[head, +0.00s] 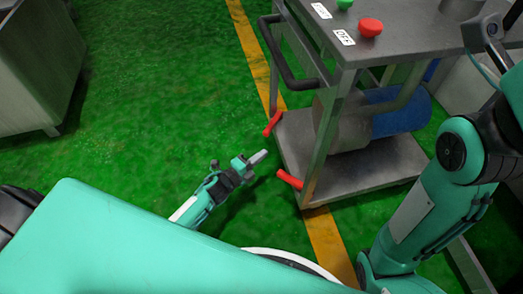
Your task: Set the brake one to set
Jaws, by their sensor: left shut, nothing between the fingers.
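A grey metal cart (300,150) stands right of centre, with two red levers low on its near side. One red lever (272,124) sits at the farther corner, angled up to the right. The other red lever (290,180) sits at the nearer corner, angled down to the right. I cannot tell from this view which one is brake one. My left gripper (262,157) is shut and empty, just left of the cart base between the two levers. It appears apart from both. My right arm is at the right; its gripper fingers do not show.
The cart top carries a green button (344,4), a red button (370,27) and white labels. A black handle (284,58) juts from its left side. A blue drum (398,110) lies on the lower shelf. A grey cabinet (40,65) stands far left; green floor between is clear.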

